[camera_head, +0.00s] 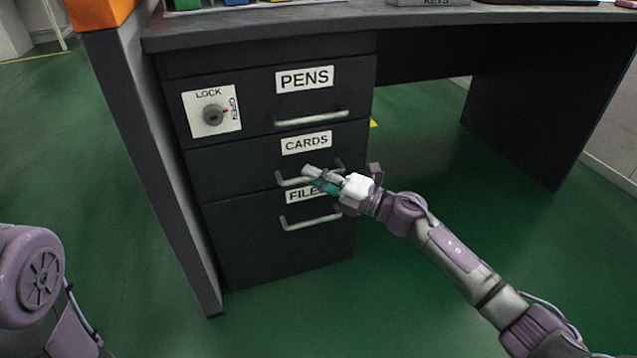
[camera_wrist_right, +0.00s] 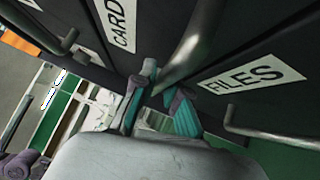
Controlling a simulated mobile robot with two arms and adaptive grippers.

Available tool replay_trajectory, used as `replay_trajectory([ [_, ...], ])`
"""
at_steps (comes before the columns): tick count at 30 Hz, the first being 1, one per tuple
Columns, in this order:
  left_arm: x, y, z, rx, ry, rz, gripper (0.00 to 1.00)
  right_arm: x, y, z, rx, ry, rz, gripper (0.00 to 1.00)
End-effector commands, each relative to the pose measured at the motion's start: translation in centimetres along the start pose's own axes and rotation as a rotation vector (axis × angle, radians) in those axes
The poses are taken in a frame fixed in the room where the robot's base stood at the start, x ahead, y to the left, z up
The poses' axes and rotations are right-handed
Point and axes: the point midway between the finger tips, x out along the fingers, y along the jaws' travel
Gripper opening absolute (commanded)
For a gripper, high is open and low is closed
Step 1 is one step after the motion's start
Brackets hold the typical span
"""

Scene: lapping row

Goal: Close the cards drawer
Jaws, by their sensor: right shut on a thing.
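The cards drawer (camera_head: 232,172) is the dark middle drawer of the desk pedestal, with a white CARDS label (camera_head: 306,143). Its front looks about flush with the drawers above and below; a small gap would be hard to tell. My right gripper (camera_head: 318,180) is shut on the right part of the cards drawer's grey bar handle (camera_head: 288,182). In the right wrist view, the handle (camera_wrist_right: 200,40) runs down between the teal-padded fingers (camera_wrist_right: 160,105). The gripper hides part of the handle and the FILES label. My left gripper is out of view.
The pens drawer (camera_head: 240,75) with a lock dial (camera_head: 212,115) set toward OPEN is above. The files drawer (camera_head: 245,235) with its handle (camera_head: 310,222) is below. An orange box edge (camera_head: 100,12) is at upper left. Green floor is clear to the right.

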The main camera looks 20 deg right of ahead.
Motion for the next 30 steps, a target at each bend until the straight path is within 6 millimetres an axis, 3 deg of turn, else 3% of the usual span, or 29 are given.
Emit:
replay_trajectory([
  [6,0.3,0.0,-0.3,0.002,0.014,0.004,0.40,0.0,0.1,0.5,-0.002,-0.016,0.000,0.00],
  [7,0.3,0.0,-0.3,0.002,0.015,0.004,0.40,0.0,0.1,0.5,-0.002,-0.017,0.000,0.15],
  [11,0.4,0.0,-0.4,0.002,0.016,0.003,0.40,0.0,0.1,0.5,-0.002,-0.015,0.000,0.37],
  [23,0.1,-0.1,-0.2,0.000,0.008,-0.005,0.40,-0.7,0.0,0.3,0.000,-0.011,-0.002,0.38],
  [30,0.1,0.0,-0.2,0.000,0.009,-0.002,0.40,-5.0,-0.2,0.2,0.001,-0.011,-0.005,0.38],
])
